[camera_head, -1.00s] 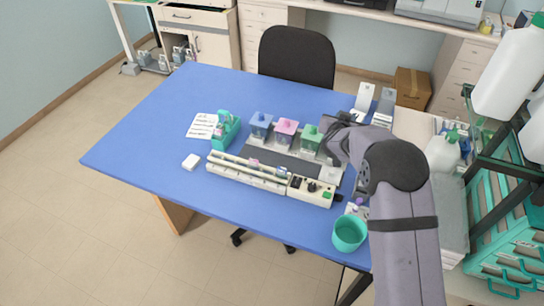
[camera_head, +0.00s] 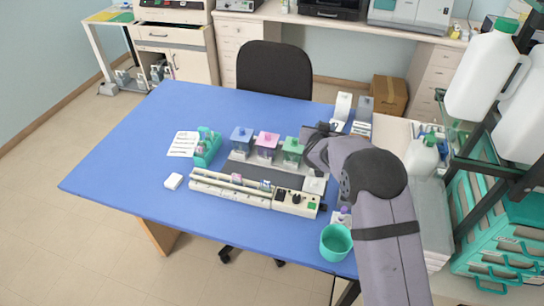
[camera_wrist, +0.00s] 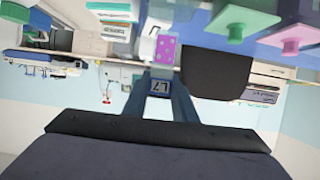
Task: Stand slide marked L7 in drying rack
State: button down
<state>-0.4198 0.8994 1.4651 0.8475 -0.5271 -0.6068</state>
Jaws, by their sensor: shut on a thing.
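In the wrist view the slide marked L7 (camera_wrist: 166,52) has a purple-stained part and a dark "L7" label. My gripper (camera_wrist: 160,84) is shut on its label end, and the stained part sticks out beyond the fingertips. In the head view my gripper (camera_head: 312,131) is over the table's right part, just right of the green-lidded jar (camera_head: 291,153); the slide cannot be made out there. A teal slotted holder (camera_head: 207,148), with small slide-like pieces in it, stands left of the jars. I cannot tell for sure whether it is the drying rack.
A blue-lidded jar (camera_head: 241,140) and a pink-lidded jar (camera_head: 266,147) stand beside the green one. A long cream railed unit (camera_head: 230,189) lies in front. A teal cup (camera_head: 336,242) stands near the front right edge. The table's left part (camera_head: 120,160) is clear.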

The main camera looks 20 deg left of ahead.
jog(key=shift+w+a+r, duration=0.1)
jog(key=shift+a+r, duration=0.05)
jog(key=shift+a, duration=0.45)
jog(key=s+a+r+b, duration=0.1)
jog(key=s+a, duration=0.1)
jog(key=a, duration=0.7)
jog(key=s+a+r+b, duration=0.1)
jog(key=s+a, duration=0.1)
jog(key=a, duration=0.6)
jog(key=s+a+f+b, duration=0.1)
jog(key=s+a+f, duration=0.1)
jog(key=s+a, duration=0.6)
jog(key=s+a+f+b, duration=0.1)
jog(key=s+a+f, duration=0.1)
jog(key=s+a, duration=0.5)
jog(key=shift+s+a+f, duration=0.35)
jog(key=shift+s+a, duration=0.05)
jog(key=shift+a, duration=0.05)
jog(key=shift+f+b, duration=0.15)
jog(key=shift+b, duration=0.15)
jog(key=shift+f+b, duration=2.85)
jog(key=shift+f, duration=0.9)
jog(key=shift+f+b, duration=0.35)
jog(key=shift+f, duration=0.1)
